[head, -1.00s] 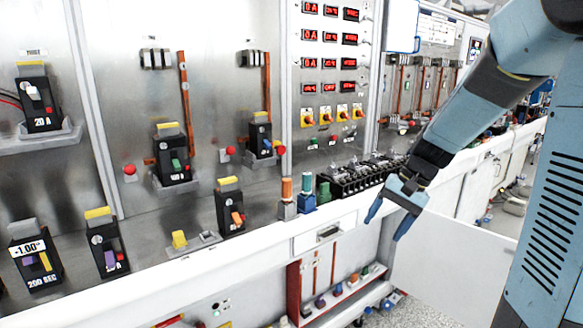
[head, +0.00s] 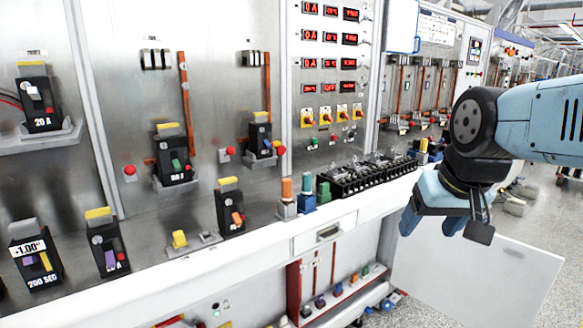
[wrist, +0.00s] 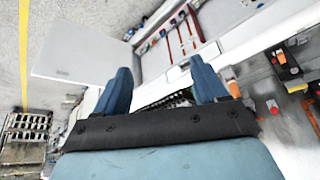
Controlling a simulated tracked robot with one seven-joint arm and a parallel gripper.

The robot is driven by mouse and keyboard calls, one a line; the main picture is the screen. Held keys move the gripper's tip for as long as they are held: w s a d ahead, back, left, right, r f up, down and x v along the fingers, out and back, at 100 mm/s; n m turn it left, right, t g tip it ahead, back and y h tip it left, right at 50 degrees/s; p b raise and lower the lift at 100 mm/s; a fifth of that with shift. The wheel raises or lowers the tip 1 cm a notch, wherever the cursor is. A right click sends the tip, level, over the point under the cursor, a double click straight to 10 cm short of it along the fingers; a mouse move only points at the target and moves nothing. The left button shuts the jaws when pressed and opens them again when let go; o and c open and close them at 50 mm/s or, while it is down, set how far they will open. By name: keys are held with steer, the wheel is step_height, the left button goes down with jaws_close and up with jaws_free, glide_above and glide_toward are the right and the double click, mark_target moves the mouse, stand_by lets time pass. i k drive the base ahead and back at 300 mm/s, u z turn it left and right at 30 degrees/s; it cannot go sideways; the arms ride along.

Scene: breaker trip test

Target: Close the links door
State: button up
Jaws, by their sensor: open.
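The links door (head: 470,272) is a white panel below the bench, standing wide open to the right of its compartment (head: 335,290). In the wrist view the door (wrist: 85,50) shows at upper left, beside the open compartment (wrist: 175,35) with red bars inside. My gripper (head: 425,222) is above the door near its hinge side, apart from it as far as I can tell. In the wrist view its two blue fingers (wrist: 160,92) are spread with nothing between them.
The white bench edge (head: 270,245) runs along the panel, with a drawer handle (head: 328,233) above the compartment. Black terminal blocks (head: 365,178) and coloured plugs (head: 306,188) stand on the bench.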

mark_target(476, 285)
steer(key=k, duration=1)
steer(key=u, duration=1.1)
steer(key=i, duration=0.1)
steer(key=z, duration=2.8)
steer(key=i, duration=3.85)
steer(key=u, duration=0.1)
